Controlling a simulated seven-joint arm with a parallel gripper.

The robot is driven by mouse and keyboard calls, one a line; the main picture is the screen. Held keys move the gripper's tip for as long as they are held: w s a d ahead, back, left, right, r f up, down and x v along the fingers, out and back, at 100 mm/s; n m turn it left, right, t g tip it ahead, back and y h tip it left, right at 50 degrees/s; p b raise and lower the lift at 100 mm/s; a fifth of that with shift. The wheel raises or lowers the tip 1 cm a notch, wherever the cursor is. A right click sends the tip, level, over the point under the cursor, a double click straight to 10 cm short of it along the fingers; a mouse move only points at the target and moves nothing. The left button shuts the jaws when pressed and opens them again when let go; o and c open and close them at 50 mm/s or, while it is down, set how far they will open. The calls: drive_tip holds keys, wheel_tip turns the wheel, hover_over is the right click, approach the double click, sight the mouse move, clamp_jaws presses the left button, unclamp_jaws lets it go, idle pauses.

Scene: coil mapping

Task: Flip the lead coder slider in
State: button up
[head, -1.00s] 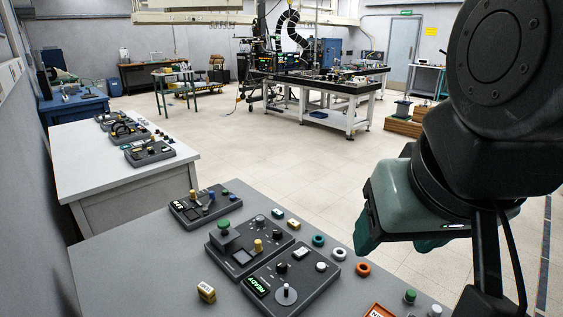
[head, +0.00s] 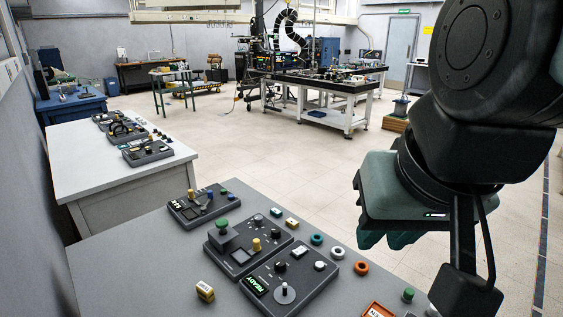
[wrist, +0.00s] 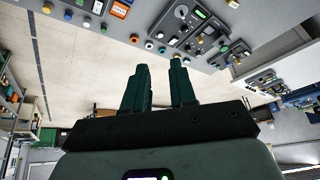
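Three dark control consoles stand on the near grey table. The farthest console (head: 204,204) has small yellow and blue handles and a white-lettered label. The nearest console (head: 290,281) has a green READY display (head: 257,285) and a grey round knob. I cannot tell which handle is the lead coder slider. My gripper (head: 385,239) hangs in the air right of the consoles, apart from them. In the wrist view its two green fingers (wrist: 159,68) are apart with nothing between them.
A second table (head: 95,160) with more consoles stands behind. Open floor lies beyond the table.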

drive_tip(key=w+a+f+m+g+y, duration=0.1)
drive_tip(key=w+a+m, duration=0.1)
drive_tip(key=w, duration=0.1)
drive_tip(key=w+a+f+m+g+y, duration=0.1)
drive_tip(key=w+a+f+m+y, duration=0.1)
drive_tip(key=w, duration=0.2)
drive_tip(key=w+a+f+m+g+y, duration=0.1)
drive_tip(key=w+a+f, duration=0.1)
drive_tip(key=w, duration=0.1)
drive_tip(key=shift+w+a+f+m+y, duration=0.2)
drive_tip(key=shift+w+m+y, duration=0.1)
drive_tip(key=shift+w+m, duration=0.1)
clamp_jaws()
drive_tip(key=w+a+f+m+t+y, duration=0.1)
drive_tip(key=w+f+m+y, duration=0.4)
drive_tip(key=w+f+m, duration=0.9)
drive_tip(key=w+f+m+t, duration=0.1)
drive_tip(key=w+f, duration=0.1)
drive_tip(key=f, duration=0.2)
drive_tip(key=w+d+f+m+t, duration=0.1)
drive_tip(key=w+f, duration=0.1)
drive_tip(key=f, duration=0.3)
drive_tip(key=w+d+f+m, duration=0.1)
drive_tip(key=w+f+m, duration=0.1)
drive_tip(key=f, duration=0.3)
drive_tip(key=shift+w+d+f+t, duration=0.2)
drive_tip(key=shift+w+f+t, duration=0.05)
drive_tip(key=shift+w+t, duration=0.15)
